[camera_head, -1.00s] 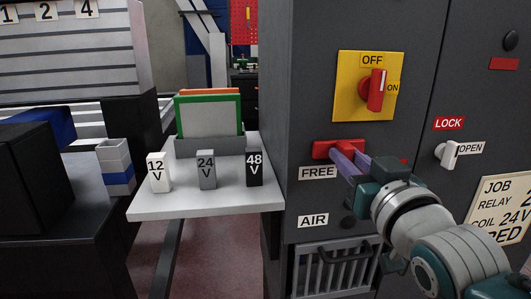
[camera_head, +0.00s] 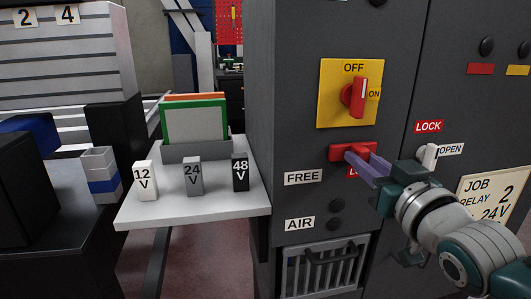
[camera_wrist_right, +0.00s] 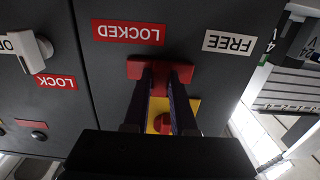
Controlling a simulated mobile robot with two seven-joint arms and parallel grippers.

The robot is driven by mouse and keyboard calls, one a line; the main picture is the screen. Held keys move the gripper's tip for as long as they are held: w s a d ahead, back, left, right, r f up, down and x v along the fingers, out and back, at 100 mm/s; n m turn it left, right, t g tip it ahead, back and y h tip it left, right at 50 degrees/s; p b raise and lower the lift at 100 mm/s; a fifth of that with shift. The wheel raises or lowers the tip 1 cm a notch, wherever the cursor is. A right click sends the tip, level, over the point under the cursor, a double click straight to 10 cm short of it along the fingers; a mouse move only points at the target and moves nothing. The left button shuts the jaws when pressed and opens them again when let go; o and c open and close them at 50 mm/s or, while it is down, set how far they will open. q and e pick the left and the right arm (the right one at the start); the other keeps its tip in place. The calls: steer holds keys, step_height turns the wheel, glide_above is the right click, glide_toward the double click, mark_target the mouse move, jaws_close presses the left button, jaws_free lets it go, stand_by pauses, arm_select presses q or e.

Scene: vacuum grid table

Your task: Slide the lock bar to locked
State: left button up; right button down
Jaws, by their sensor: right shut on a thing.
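The red lock bar (camera_head: 338,151) sits on the dark cabinet front, below the yellow switch plate. My right gripper (camera_head: 354,158) reaches it from the right, its purple fingers closed on the bar's grip. In the right wrist view, upside down, the two fingers (camera_wrist_right: 161,76) straddle the red middle piece of the bar (camera_wrist_right: 135,70). The bar lies between the LOCKED label (camera_wrist_right: 128,32) and the FREE label (camera_wrist_right: 229,42), nearer LOCKED. In the head view the fingers cover most of the LOCKED label; FREE (camera_head: 303,177) is clear. My left gripper is out of view.
The red rotary switch (camera_head: 356,97) on its yellow plate is above the bar. A white latch (camera_head: 429,156) marked OPEN is to the right. A white shelf (camera_head: 200,215) with 12 V, 24 V and 48 V blocks juts out at left. A vent handle (camera_head: 333,252) is below.

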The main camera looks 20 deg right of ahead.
steer(key=c, duration=0.7)
jaws_free()
steer(key=shift+s, duration=0.1)
steer(key=p+v, duration=0.1)
steer(key=v, duration=0.8)
steer(key=shift+s+a, duration=0.1)
steer(key=shift+s, duration=0.3)
